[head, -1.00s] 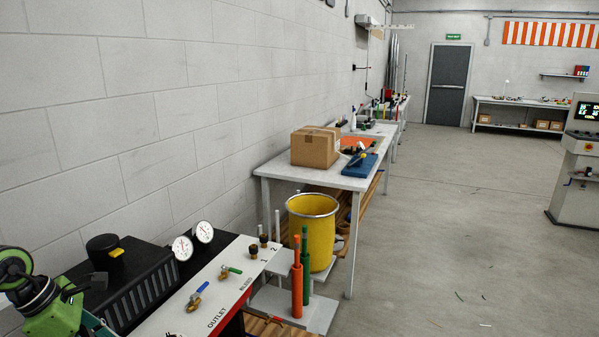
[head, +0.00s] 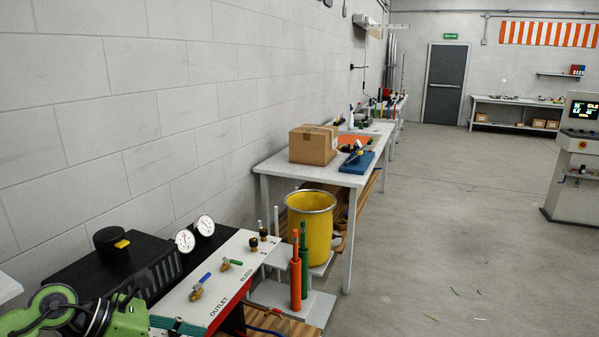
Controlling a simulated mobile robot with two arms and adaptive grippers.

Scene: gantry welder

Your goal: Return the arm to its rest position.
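My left arm (head: 50,312), with green links and black joints, shows at the bottom left of the head view. It is folded low beside the near black unit and the white valve panel. A teal band lies at its right end, at the bottom edge. I cannot make out any gripper fingers on it. My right arm and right gripper are not in view.
The valve panel (head: 211,293) has blue and green handled valves, with two gauges (head: 195,233) behind it. Orange (head: 296,280) and green upright cylinders stand to its right. A yellow bin (head: 311,235) stands by the workbench (head: 343,181). Open floor lies to the right.

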